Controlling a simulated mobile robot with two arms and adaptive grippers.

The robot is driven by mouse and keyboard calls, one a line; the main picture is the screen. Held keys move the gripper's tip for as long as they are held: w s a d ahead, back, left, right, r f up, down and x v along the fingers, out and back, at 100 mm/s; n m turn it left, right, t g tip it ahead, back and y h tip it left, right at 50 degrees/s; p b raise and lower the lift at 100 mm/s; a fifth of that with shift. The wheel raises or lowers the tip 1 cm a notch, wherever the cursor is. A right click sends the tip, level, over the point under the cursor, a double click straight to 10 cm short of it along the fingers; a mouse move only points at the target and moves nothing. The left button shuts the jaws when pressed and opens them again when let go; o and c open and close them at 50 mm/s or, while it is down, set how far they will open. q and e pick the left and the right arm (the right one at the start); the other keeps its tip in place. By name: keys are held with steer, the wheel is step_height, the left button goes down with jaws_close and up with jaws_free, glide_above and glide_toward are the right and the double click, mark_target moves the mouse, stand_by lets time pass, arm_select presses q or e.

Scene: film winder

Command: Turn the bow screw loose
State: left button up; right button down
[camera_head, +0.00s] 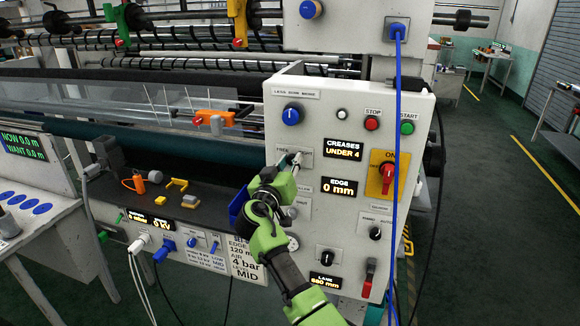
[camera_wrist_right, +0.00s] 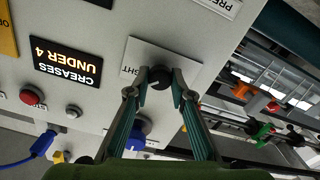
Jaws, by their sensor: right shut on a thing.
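A small black knob (camera_wrist_right: 158,76) sits on a white label plate on the grey control panel (camera_head: 282,228); I take it for the bow screw. Part of the plate's text shows: "FREE" in the head view, and letters ending in "GHT" in the right wrist view. My right gripper (camera_head: 290,161) reaches the panel from below. In the right wrist view its fingertips (camera_wrist_right: 160,84) are closed on the sides of the knob. The fingers hide part of the knob, and its turn angle cannot be read. My left gripper is not in view.
Above is a blue dial (camera_head: 292,114); to the right are the "CREASES UNDER 4" display (camera_head: 343,149) and a red switch on yellow (camera_head: 385,177). A blue cable (camera_head: 397,200) hangs down the panel. Small tools lie on the dark shelf (camera_head: 150,205) at left.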

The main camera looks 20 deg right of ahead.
steer(key=shift+f+n+b, duration=0.1)
steer(key=shift+n+b, duration=0.3)
steer(key=shift+n, duration=0.5)
steer(key=n, duration=0.2)
steer(key=shift+n, duration=0.4)
steer(key=n, duration=0.2)
steer(key=shift+n, duration=0.3)
steer(key=n, duration=0.2)
steer(key=shift+r+n, duration=0.2)
steer(key=shift+n, duration=0.2)
steer(key=n+p, duration=0.2)
steer(key=n, duration=0.3)
steer(key=shift+r+p, duration=0.1)
steer(key=shift+p, duration=0.25)
steer(key=n+p, duration=0.3)
steer(key=n, duration=0.3)
steer(key=shift+d, duration=0.1)
steer(key=shift+w, duration=0.1)
steer(key=c, duration=1.8)
jaws_free()
steer(key=shift+f, duration=0.25)
